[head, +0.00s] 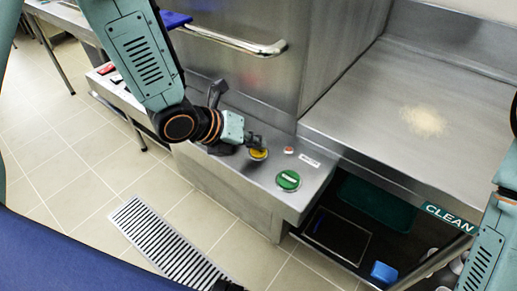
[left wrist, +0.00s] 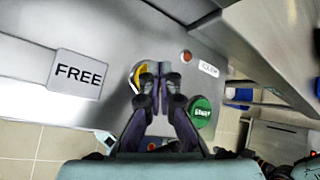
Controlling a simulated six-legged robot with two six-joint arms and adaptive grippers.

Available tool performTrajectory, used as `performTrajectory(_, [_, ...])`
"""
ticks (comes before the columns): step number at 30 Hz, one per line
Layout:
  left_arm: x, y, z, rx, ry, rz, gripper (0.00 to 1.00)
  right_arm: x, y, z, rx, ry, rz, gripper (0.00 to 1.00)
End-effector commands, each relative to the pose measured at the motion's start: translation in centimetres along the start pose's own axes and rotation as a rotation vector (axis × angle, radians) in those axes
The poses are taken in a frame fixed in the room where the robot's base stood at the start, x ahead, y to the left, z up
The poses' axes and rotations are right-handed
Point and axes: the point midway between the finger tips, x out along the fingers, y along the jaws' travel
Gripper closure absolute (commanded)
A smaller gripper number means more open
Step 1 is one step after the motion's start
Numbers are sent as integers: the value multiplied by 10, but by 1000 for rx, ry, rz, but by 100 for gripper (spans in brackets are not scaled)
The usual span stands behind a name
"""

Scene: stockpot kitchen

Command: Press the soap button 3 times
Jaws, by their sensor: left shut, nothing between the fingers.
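A steel ledge (head: 235,180) carries a yellow button (head: 258,155), a small red button (head: 289,150) and a larger green button (head: 288,180). None carries a soap label that I can read. My left gripper (head: 254,142) is shut and empty, its fingertips right at the yellow button. In the left wrist view the fingertips (left wrist: 161,70) cover the right part of the yellow button (left wrist: 138,77); whether they touch it I cannot tell. The red button (left wrist: 186,56) and green button (left wrist: 201,111) are clear of the fingers. My right gripper is not in view.
A "FREE" plate (left wrist: 77,73) lies left of the fingers. A steel machine with a bar handle (head: 235,43) rises behind the ledge. A counter (head: 380,110) with a pale powder patch stands right.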

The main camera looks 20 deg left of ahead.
Motion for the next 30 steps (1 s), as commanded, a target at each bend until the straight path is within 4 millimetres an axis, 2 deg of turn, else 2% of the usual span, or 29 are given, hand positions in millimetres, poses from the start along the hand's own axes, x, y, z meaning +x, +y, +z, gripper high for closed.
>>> performTrajectory(30, [5,4,-4,0,2,1,100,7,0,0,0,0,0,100])
